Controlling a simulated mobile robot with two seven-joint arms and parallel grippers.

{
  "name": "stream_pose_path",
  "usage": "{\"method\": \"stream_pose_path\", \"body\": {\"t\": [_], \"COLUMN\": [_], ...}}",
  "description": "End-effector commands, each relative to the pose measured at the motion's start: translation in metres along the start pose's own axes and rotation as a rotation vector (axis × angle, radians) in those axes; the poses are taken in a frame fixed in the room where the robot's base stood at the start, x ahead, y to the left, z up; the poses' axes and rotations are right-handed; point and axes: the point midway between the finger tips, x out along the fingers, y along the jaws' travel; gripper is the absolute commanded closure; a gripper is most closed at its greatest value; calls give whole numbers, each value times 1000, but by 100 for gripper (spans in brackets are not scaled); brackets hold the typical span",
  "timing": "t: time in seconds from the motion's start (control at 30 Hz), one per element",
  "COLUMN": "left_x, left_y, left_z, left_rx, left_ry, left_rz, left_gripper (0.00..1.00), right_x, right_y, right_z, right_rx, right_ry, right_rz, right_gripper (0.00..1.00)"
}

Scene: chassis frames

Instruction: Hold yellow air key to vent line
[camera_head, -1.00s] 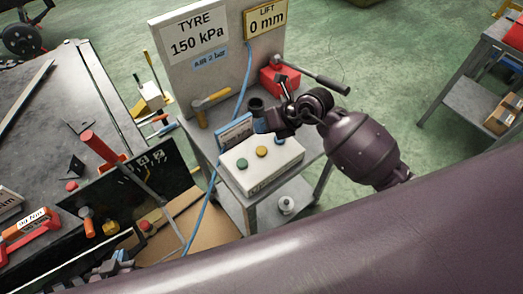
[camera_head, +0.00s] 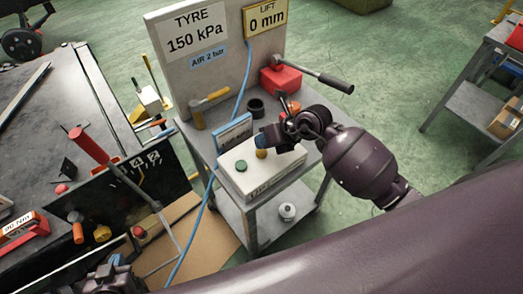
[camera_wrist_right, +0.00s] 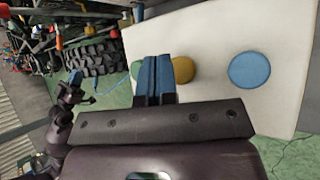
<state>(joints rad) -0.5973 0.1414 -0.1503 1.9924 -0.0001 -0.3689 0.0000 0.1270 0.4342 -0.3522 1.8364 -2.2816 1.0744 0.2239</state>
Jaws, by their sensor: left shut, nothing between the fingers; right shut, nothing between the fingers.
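The yellow air key (camera_head: 261,154) is a round button on top of a white box (camera_head: 262,176), between a green key (camera_head: 240,166) and a blue key. The blue key is hidden by my right gripper in the head view but shows in the wrist view (camera_wrist_right: 250,69). My right gripper (camera_head: 260,140) is shut and empty, its blue fingertips over the box close to the yellow key. In the wrist view the fingers partly cover the yellow key (camera_wrist_right: 184,69); I cannot tell whether they touch it. My left gripper (camera_head: 116,261) is shut and empty at the bottom left.
The box stands on a grey cart with a panel (camera_head: 196,55) reading TYRE 150 kPa, AIR 2 bar and LIFT 0 mm. A blue sign (camera_head: 234,132), a yellow-handled hammer (camera_head: 208,101), a black cup (camera_head: 256,107) and a red block with a lever (camera_head: 281,79) surround the box.

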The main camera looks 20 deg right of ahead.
Motion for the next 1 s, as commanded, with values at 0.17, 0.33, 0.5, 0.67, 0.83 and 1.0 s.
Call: {"method": "stream_pose_path", "body": {"t": [0.17, 0.33, 0.5, 0.67, 0.83, 1.0], "left_x": [-1, -2, -2, -2, -2, -1], "left_y": [0, -1, -1, -1, -1, -1], "left_z": [2, 5, 6, 6, 5, 4], "left_rx": [0, 0, 0, 0, 0, 1], "left_ry": [-3, -9, -12, -12, -10, -7], "left_rz": [-1, -1, -2, -2, -1, -1], "left_gripper": [100, 100, 100, 100, 100, 100], "right_x": [0, 0, 0, 0, 0, 0], "right_y": [0, 0, 0, 0, 0, 0], "right_z": [0, 0, 0, 0, 0, 0], "right_rx": [0, 0, 0, 0, 0, 0], "right_ry": [0, 0, 0, 0, 0, 0], "right_rz": [0, 0, 0, 0, 0, 0], "right_gripper": [100, 100, 100, 100, 100, 100]}}
